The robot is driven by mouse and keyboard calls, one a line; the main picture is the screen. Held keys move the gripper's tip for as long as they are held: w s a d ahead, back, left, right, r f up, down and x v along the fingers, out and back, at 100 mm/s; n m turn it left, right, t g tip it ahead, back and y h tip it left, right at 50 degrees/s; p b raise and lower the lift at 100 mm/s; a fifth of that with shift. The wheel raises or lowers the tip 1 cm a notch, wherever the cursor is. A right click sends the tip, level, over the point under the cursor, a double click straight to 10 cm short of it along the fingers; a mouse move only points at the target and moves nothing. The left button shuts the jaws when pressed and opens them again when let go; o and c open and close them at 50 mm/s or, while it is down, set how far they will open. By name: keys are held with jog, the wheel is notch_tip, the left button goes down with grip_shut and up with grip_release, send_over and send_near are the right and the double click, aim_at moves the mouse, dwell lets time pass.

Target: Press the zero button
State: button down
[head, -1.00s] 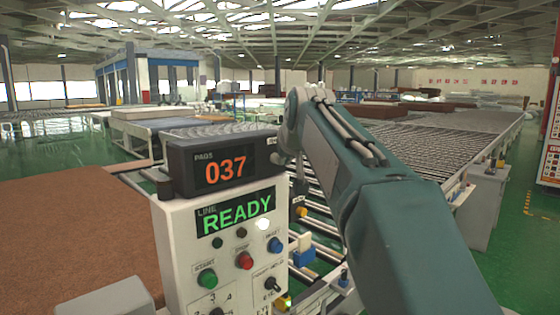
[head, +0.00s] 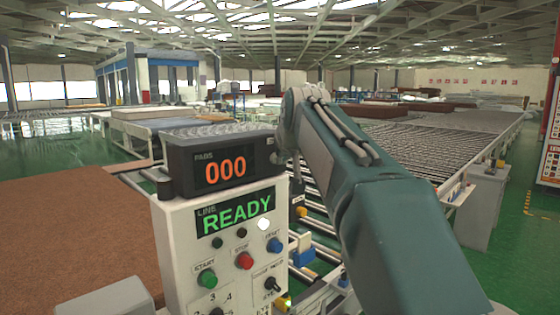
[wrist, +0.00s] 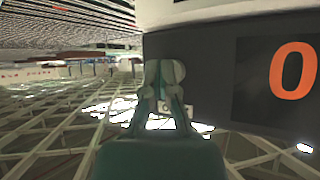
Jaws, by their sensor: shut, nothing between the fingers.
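The counter box (head: 225,162) sits on top of the white control panel (head: 180,250). Its display reads PADS 000 in orange. My gripper (head: 281,158) is at the box's right side face, mostly hidden behind my arm in the head view. In the wrist view, which is upside down, my gripper (wrist: 164,72) is shut and empty, with its fingertips against or very close to the dark box face (wrist: 210,85). I cannot make out the zero button; my gripper seems to cover that spot.
The panel's READY screen (head: 236,212) is lit green. Below it are a green button (head: 207,279), a red button (head: 244,261), a blue button (head: 274,245) and a black switch (head: 271,284). A roller conveyor (head: 450,140) runs behind my arm. A brown pad (head: 70,230) lies at left.

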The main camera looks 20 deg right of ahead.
jog(key=shift+s+d, duration=0.2)
jog(key=shift+s, duration=0.4)
jog(key=shift+s+d, duration=0.2)
jog(key=shift+s, duration=0.35)
jog(key=s, duration=0.1)
jog(key=s+d, duration=0.1)
jog(key=s, duration=0.2)
jog(key=shift+s+d, duration=0.35)
dwell(0.3)
jog(key=s+a+f+g, duration=0.1)
jog(key=s+a+f, duration=0.4)
jog(key=s+f, duration=0.2)
jog(key=s+a+f+n+g+y, duration=0.1)
jog(key=s+a+f+g, duration=0.1)
jog(key=s+a+f, duration=0.3)
jog(key=s+a+f+n+g+y, duration=0.1)
jog(key=s+a+f, duration=0.4)
jog(key=s+f, duration=0.6)
notch_tip(320, 180, down, 6)
jog(key=shift+s+r+g, duration=0.15)
jog(key=shift+s+g, duration=0.1)
jog(key=shift+g, duration=0.25)
jog(key=shift+a, duration=0.1)
